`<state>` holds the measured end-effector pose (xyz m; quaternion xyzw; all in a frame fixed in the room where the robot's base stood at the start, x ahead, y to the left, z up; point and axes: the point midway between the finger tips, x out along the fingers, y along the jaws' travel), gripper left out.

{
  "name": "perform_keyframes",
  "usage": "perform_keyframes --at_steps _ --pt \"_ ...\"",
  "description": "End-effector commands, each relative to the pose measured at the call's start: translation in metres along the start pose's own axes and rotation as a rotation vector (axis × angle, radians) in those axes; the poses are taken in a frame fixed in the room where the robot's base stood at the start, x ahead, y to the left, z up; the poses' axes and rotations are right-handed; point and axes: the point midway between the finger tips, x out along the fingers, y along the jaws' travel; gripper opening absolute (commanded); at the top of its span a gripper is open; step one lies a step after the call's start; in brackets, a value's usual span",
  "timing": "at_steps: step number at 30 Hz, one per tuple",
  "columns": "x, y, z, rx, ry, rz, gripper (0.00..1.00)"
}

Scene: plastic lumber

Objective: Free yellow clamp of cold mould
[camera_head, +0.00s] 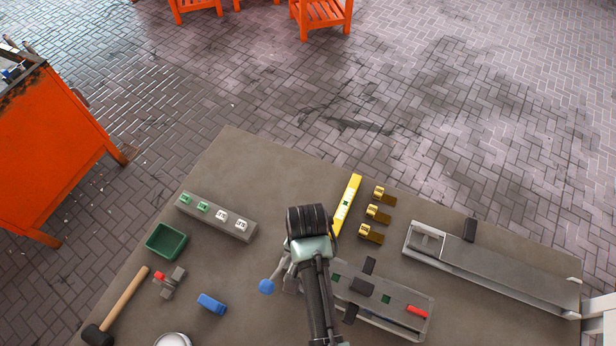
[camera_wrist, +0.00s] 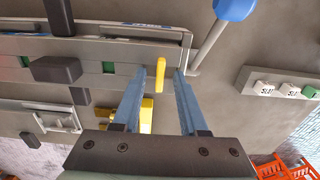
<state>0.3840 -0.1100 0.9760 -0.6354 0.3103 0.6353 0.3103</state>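The mould (camera_head: 397,301) is a long grey trough at the near edge of the bench, with black clamps (camera_head: 362,287), green squares and a red part on it. It also spans the upper left of the wrist view (camera_wrist: 120,38). The yellow clamp (camera_wrist: 160,68) stands at the mould's edge, close by my left fingertip; whether they touch I cannot tell. My gripper (camera_wrist: 169,73) is open, its two blue fingers apart, with clear space between the clamp and the right finger. In the head view my arm hides the yellow clamp and the fingers.
A lever with a blue ball (camera_head: 266,286) stands beside the mould, close by my right finger in the wrist view. A yellow level (camera_head: 346,204) and brass pieces (camera_head: 377,214) lie beyond. A second trough (camera_head: 500,268) is at right. A grey block with labelled buttons (camera_head: 217,217) is at left.

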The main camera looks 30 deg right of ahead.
Motion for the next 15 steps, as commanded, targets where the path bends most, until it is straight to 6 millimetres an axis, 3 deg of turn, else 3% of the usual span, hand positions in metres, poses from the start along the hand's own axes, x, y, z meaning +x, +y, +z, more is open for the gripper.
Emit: perform_keyframes --at_steps 1,7,15 --pt "-0.0001 0.0000 0.0000 0.000 0.000 0.000 0.35" --pt "0.0000 0.0000 0.0000 0.000 0.000 0.000 0.00" --pt "-0.0001 0.0001 0.0000 -0.003 0.000 0.000 0.00"
